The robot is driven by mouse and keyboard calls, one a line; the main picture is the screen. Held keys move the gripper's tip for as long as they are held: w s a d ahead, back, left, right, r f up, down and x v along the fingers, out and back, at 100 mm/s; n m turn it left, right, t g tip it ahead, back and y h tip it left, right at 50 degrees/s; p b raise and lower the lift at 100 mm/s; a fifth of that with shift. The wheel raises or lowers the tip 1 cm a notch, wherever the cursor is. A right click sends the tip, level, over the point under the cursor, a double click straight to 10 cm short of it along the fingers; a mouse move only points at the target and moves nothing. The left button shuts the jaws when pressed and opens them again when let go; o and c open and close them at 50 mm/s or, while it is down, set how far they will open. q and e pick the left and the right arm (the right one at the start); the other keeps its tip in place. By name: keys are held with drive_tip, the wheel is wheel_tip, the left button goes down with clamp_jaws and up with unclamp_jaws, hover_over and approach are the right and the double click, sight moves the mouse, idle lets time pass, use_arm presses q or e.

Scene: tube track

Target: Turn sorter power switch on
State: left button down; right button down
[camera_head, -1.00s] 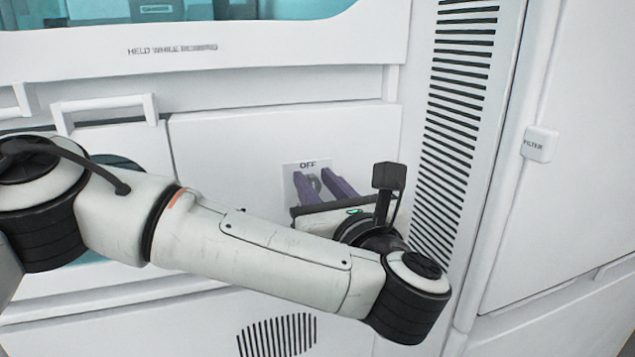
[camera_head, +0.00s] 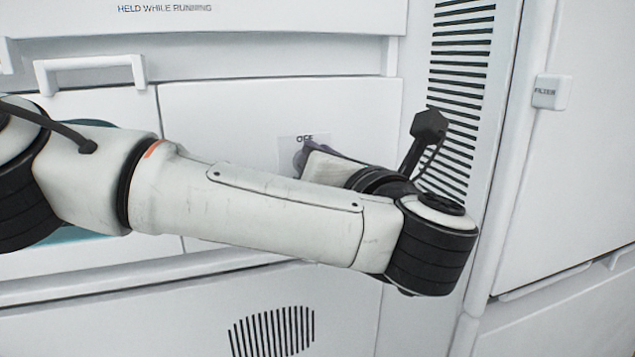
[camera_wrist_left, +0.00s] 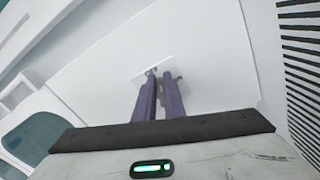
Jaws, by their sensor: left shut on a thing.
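The power switch is a grey rotary knob (camera_head: 299,160) on a small pale plate (camera_head: 287,145) marked OFF, set in the white machine front. My left gripper (camera_head: 312,150) is at the switch, its purple fingers mostly hidden behind its own wrist in the head view. In the left wrist view the fingers (camera_wrist_left: 160,84) reach the plate (camera_wrist_left: 141,75), one on each side of the knob, and are shut on it. The knob is mostly covered by the fingers there, so its exact angle cannot be told. My right gripper is not in view.
A vertical slatted vent (camera_head: 462,75) is right of the switch panel, close to my left wrist. A FILTER box (camera_head: 551,92) sits farther right. A white handle (camera_head: 90,72) sticks out at the upper left, and a round grille (camera_head: 272,335) is below.

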use_arm(q)
drive_tip(key=m+b, duration=0.1)
drive_tip(key=m, duration=0.3)
drive_tip(key=d+f+m+b, duration=0.1)
drive_tip(key=m+b, duration=0.1)
drive_tip(key=m, duration=0.3)
drive_tip(key=f+m+b, duration=0.1)
drive_tip(key=m, duration=0.3)
drive_tip(key=shift+w+d+f+m+b, duration=0.2)
drive_tip(key=shift+d+m+b, duration=0.1)
drive_tip(key=shift+m, duration=0.1)
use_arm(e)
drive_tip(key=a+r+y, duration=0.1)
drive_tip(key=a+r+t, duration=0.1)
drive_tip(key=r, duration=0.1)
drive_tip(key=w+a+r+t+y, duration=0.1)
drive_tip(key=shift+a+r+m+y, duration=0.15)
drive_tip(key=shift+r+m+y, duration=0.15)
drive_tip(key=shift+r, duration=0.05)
use_arm(q)
drive_tip(key=c, duration=1.8)
unclamp_jaws()
drive_tip(key=shift+c, duration=0.2)
drive_tip(key=shift+s, duration=0.1)
